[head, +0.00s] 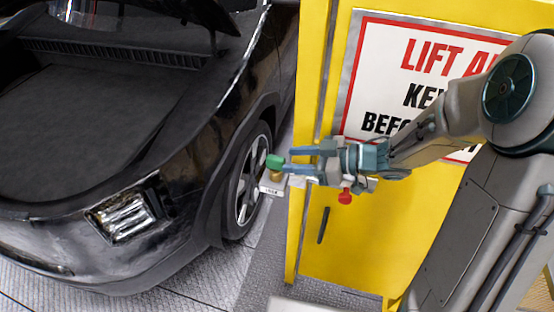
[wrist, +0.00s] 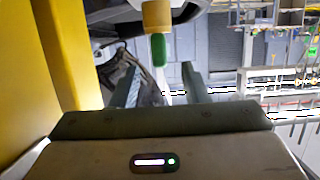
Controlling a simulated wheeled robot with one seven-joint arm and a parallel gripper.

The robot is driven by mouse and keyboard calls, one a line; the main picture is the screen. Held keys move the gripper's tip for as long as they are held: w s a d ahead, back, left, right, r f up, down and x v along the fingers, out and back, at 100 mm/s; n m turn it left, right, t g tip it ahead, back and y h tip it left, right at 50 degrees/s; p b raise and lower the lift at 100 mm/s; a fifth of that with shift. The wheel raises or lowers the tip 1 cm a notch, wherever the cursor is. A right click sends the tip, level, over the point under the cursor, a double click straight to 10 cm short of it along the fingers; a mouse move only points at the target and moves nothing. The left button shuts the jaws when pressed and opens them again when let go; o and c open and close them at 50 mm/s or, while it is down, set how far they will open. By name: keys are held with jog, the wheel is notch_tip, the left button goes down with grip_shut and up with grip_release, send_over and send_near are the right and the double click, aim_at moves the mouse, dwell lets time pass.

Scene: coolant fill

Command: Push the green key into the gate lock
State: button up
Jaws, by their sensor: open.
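The green key (head: 275,161) shows its rounded green head just off my fingertips in the head view. It also shows in the wrist view (wrist: 158,50), lined up with the gap between my fingers. A brass-yellow piece (head: 276,176), seemingly the gate lock, sits directly below the key in the head view. In the wrist view the brass piece (wrist: 157,15) is at the top, touching the green head. I cannot tell how deep the key sits. My gripper (head: 288,160) is open, with its fingers pointing left. Its two fingers (wrist: 160,74) are apart and hold nothing.
A small white label plate (head: 271,190) is below the brass piece. A yellow panel (head: 355,240) with a lift sign (head: 390,75) stands behind my arm. A red knob (head: 345,197) is just below my gripper. A black car (head: 190,150) with raised hood is at left.

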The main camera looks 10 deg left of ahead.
jog(key=v, duration=0.6)
jog(key=shift+d, duration=0.35)
jog(key=shift+s+r, duration=0.1)
